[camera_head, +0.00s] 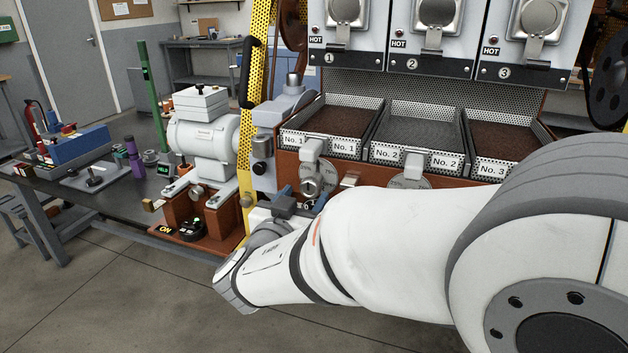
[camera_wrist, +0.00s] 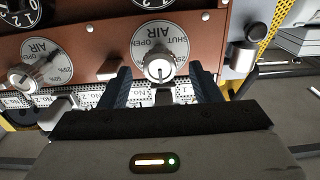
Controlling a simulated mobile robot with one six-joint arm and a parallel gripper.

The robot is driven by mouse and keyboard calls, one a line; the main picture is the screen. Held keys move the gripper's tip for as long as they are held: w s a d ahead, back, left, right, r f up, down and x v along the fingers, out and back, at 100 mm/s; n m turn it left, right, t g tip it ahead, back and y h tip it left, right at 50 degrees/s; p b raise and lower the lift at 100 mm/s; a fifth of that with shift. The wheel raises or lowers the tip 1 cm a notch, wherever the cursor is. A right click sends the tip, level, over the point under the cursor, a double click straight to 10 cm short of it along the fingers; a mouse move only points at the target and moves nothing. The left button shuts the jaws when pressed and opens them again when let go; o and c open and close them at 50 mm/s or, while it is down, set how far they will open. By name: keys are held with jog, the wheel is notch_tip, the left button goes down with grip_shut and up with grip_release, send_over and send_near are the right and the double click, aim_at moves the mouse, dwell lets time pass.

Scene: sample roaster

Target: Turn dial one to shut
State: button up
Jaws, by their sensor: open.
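Dial one is a round pale plate marked AIR, SHUT and OPEN, with a silver knob (camera_wrist: 158,66) at its middle. In the wrist view its lettering is upside down, and a No. 1 label shows just below it. In the head view dial one (camera_head: 312,182) sits under the No. 1 tray. My gripper (camera_wrist: 161,76) is open, with one dark blue finger on each side of the knob. I see no clear contact between fingers and knob. The blue fingers (camera_head: 300,201) also show in the head view, just below the dial. I cannot tell which mark the knob points at.
A second AIR dial (camera_wrist: 38,60) is close to the left in the wrist view. A cylindrical metal knob (camera_wrist: 243,56) stands out on the right. Above the dials in the head view, the No. 1 tray (camera_head: 293,140) and hatches marked HOT (camera_head: 344,65) overhang.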

aim_at(308, 192)
jog(key=shift+x, duration=2.05)
jog(key=shift+c, duration=0.5)
jog(key=c, duration=0.9)
